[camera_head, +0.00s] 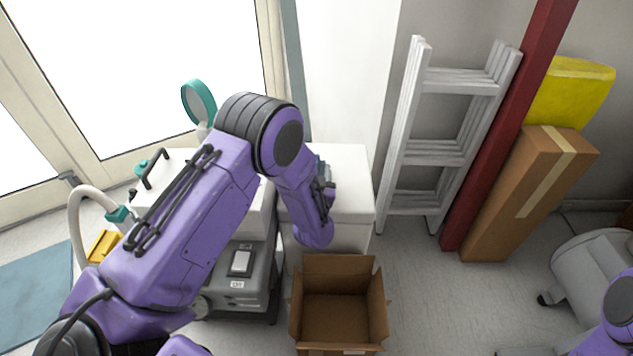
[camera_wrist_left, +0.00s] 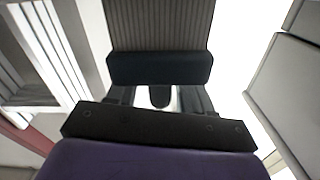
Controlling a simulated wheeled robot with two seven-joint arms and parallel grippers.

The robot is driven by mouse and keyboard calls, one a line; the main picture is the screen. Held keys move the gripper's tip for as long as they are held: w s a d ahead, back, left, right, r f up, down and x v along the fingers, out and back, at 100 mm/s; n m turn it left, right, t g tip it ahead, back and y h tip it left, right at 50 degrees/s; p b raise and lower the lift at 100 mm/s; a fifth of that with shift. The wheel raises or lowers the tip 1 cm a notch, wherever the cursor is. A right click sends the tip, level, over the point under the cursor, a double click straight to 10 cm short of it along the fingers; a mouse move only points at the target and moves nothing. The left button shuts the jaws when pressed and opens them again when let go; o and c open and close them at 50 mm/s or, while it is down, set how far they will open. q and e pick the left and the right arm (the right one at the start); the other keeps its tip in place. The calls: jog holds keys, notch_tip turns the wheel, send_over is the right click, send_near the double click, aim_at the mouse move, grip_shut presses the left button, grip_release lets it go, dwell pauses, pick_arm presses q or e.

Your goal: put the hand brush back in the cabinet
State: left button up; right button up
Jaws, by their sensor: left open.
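My left arm reaches across the head view to a white cabinet (camera_head: 352,205), and my left gripper (camera_head: 326,188) is at its top, partly hidden by my own purple wrist. The gripper is open. I cannot make out the hand brush for certain in either view. In the left wrist view, dark gripper parts and a ribbed grey surface fill the middle, and I cannot tell whether any of this is the brush. The cabinet's inside does not show.
An open, empty-looking cardboard box (camera_head: 340,310) stands on the floor in front of the cabinet. A grey machine (camera_head: 240,270) is left of it. A white ladder (camera_head: 432,155), a red post (camera_head: 505,130) and a tall carton (camera_head: 525,195) are at the right.

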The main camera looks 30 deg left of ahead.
pick_arm(q)
jog(key=shift+r, duration=0.1)
grip_shut()
